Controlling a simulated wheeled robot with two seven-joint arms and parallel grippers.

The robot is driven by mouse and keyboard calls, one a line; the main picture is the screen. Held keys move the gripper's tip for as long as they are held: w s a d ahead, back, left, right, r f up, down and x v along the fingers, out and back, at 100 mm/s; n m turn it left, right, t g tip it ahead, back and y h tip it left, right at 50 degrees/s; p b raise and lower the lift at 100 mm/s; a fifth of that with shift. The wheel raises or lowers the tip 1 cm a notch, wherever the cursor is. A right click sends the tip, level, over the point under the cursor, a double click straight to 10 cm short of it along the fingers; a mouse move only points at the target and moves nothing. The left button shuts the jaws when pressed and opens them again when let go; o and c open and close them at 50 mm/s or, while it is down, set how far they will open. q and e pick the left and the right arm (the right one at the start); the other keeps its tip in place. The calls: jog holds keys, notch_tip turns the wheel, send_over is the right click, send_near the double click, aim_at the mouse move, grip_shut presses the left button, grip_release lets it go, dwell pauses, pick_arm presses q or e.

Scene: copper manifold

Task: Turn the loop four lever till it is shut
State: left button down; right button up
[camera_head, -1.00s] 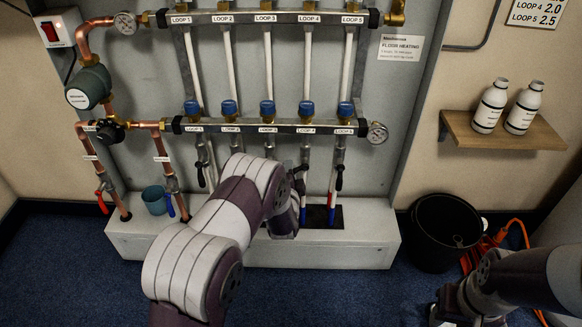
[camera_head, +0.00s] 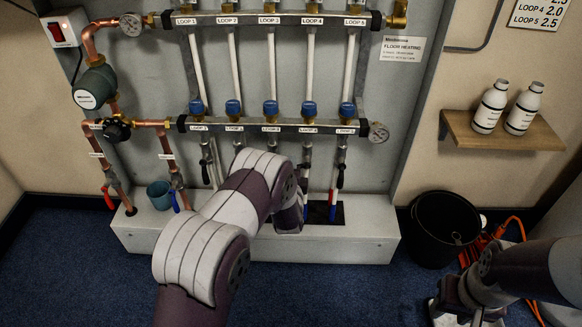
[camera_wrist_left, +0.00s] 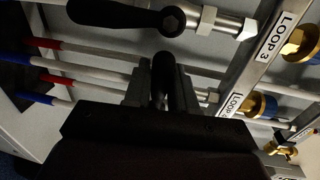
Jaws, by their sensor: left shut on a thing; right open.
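The loop four label (camera_head: 308,130) is on the lower manifold bar, under a blue cap (camera_head: 308,109). Its valve stem (camera_head: 306,153) runs down behind my left arm, which hides the lever in the head view. In the left wrist view my left gripper (camera_wrist_left: 162,88) is shut on a black lever (camera_wrist_left: 163,68), one finger on each side. A label beside it is only partly readable; the valve lies just right of the fingers. The lever's exact angle is hard to tell. My right gripper (camera_head: 456,312) is low at the right, open and away from the manifold.
The loop 3 lever (camera_wrist_left: 120,15) lies close by in the left wrist view, along its pipe. The loop 5 lever (camera_head: 340,176) hangs right of my left arm. A black bucket (camera_head: 443,230) and orange cable (camera_head: 515,236) are on the floor. A shelf (camera_head: 540,137) holds two bottles.

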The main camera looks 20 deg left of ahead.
pick_arm(q)
jog(key=c, duration=1.1)
grip_release()
jog(key=shift+o, duration=0.2)
jog(key=shift+r, duration=0.1)
jog(key=shift+s+d+r, duration=0.1)
jog(key=shift+s, duration=0.2)
jog(key=p+v, duration=0.4)
jog(key=v, duration=0.8)
jog(key=shift+p, duration=0.4)
jog(key=shift+s, duration=0.1)
